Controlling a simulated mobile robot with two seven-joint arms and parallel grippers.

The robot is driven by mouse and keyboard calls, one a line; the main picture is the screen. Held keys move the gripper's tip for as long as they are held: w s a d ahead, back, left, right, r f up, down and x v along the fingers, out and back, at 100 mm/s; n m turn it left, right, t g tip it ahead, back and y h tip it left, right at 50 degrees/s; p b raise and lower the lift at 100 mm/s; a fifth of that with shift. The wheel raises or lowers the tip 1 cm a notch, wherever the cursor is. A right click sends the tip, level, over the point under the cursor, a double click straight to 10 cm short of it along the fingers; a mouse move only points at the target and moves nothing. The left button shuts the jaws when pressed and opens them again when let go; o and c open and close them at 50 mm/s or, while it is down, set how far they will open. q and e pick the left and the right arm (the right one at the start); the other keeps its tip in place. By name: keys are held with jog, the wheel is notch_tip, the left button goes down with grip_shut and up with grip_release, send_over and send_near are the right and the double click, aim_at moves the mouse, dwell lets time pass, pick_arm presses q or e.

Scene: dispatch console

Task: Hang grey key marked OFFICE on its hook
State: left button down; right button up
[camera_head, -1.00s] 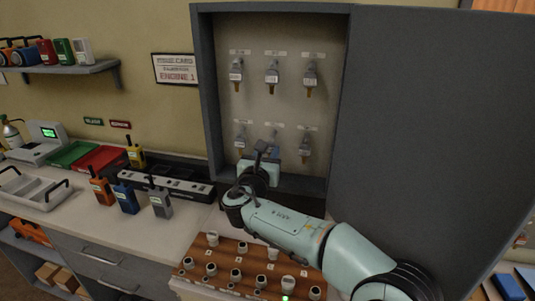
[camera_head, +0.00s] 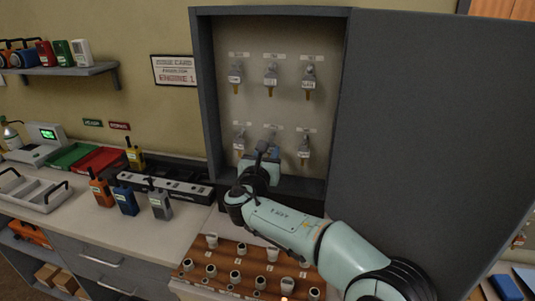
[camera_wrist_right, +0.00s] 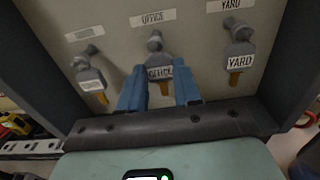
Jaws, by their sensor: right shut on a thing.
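The grey key marked OFFICE (camera_wrist_right: 159,73) is between the blue fingers of my right gripper (camera_wrist_right: 160,92), which is shut on it. The key hangs upright, tan tip down, directly below the OFFICE label (camera_wrist_right: 152,18) on the cabinet's back panel. Its top is at the hook (camera_wrist_right: 154,38); I cannot tell whether its hole is around the hook. In the head view my right gripper (camera_head: 262,160) is at the lower middle of the key cabinet (camera_head: 204,100) and mostly hides the key. My left gripper is not in view.
The YARD key (camera_wrist_right: 240,60) hangs close on the right, another grey key (camera_wrist_right: 90,78) on the left. Several keys hang in the upper row. The open door (camera_head: 430,120) stands at the right.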

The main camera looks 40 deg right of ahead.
jog(key=shift+w+d, duration=0.15)
jog(key=shift+f, duration=0.2)
dwell(0.5)
jog(key=o, duration=1)
jog(key=shift+b+v, duration=0.65)
jog(key=shift+v, duration=0.75)
jog(key=shift+b+v, duration=0.45)
jog(key=shift+v, duration=1.2)
